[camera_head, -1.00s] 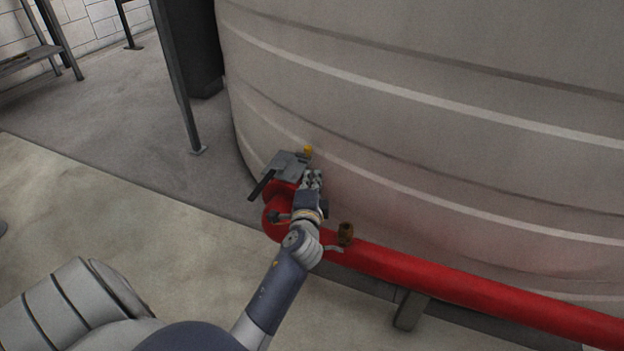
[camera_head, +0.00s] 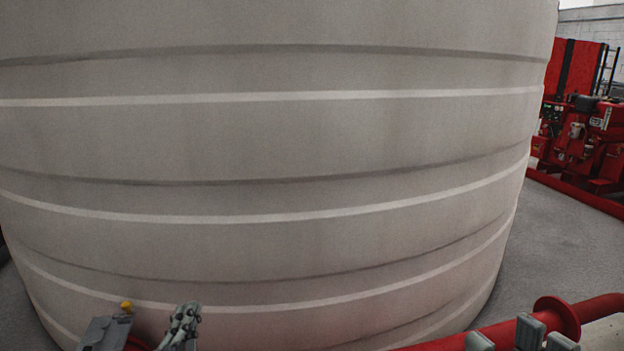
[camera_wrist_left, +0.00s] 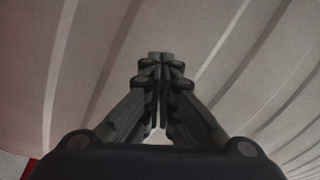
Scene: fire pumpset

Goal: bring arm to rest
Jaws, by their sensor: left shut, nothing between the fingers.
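My left gripper (camera_head: 188,312) shows at the bottom left of the head view, pointing up in front of the large pale tank (camera_head: 270,150). In the left wrist view its two dark fingers (camera_wrist_left: 158,60) are together with nothing between them, and the ribbed tank wall fills the background. Just left of the gripper in the head view is a grey box-like fitting (camera_head: 103,333) with a yellow knob (camera_head: 127,305). A gap shows between gripper and fitting. The rest of my left arm is below the picture. I cannot make out my right gripper.
A red pipe with a flange (camera_head: 556,318) crosses the bottom right, with several grey blocks (camera_head: 530,332) of unclear kind before it. Red pump machinery (camera_head: 580,130) stands at the far right. Grey floor (camera_head: 565,240) lies open between tank and machinery.

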